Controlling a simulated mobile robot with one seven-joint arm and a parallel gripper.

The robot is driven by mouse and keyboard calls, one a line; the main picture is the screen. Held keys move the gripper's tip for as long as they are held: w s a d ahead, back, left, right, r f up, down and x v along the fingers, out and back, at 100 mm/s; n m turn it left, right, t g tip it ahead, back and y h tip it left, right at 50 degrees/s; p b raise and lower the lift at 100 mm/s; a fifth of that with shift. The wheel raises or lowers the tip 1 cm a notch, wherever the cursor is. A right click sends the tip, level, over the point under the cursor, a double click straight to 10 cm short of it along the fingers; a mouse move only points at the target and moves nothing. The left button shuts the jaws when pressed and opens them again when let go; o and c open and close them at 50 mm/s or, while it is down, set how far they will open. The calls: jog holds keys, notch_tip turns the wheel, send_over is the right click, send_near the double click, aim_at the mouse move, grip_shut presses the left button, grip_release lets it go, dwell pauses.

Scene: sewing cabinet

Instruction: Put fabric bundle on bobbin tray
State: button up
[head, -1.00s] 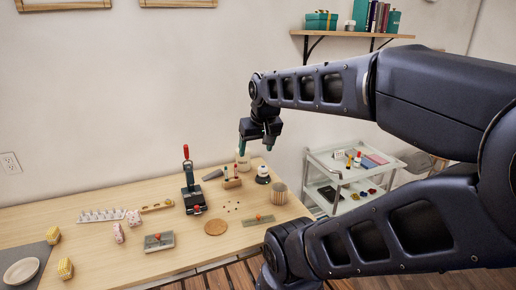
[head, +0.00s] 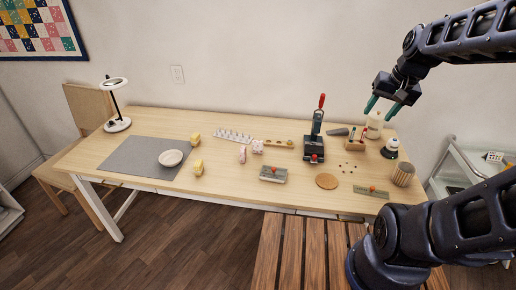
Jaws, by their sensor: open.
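Small rolled bundles that look like fabric lie on the wooden table: a yellow one (head: 195,138) and another yellow one (head: 197,167) by the grey mat, and a pink-and-white one (head: 242,154) beside a second pink-and-white one (head: 257,147). Which is the fabric bundle I cannot tell for sure. A white tray with several upright pegs (head: 233,137), likely the bobbin tray, stands just behind the pink bundles. My gripper (head: 382,108) is open and empty, raised above the table's right end, far to the right of the bundles and tray.
A white bowl (head: 171,158) sits on the grey mat (head: 135,158). A black press with a red handle (head: 313,140) stands between my gripper and the bundles. A grey box with an orange knob (head: 273,174), a cork disc (head: 327,181) and a ribbed cup (head: 403,174) are nearer the front.

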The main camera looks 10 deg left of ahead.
aim_at(254, 146)
jog(key=w+a+f+m+g+y, duration=0.5)
jog(key=w+a+f+m+y, duration=0.5)
jog(key=w+a+f, duration=1.5)
jog(key=w+a+f+m, duration=0.1)
jog(key=a+f+m, duration=0.1)
jog(key=f, duration=0.2)
jog(key=w+a+f+m+t+y, duration=0.1)
jog(key=a+f+m, duration=0.1)
jog(key=a+f, duration=0.1)
jog(key=w+a+f+m+t, duration=0.1)
jog(key=w+a+f+m, duration=0.1)
jog(key=f, duration=0.3)
jog(key=shift+a+f+m, duration=0.2)
jog(key=shift+a+m, duration=0.05)
jog(key=shift+m, duration=0.25)
jog(key=x, duration=0.5)
jog(key=shift+a, duration=0.45)
jog(key=shift+y, duration=0.3)
jog(key=shift+x, duration=2.45)
jog(key=shift+w+r, duration=0.15)
grip_shut()
jog(key=shift+r, duration=0.1)
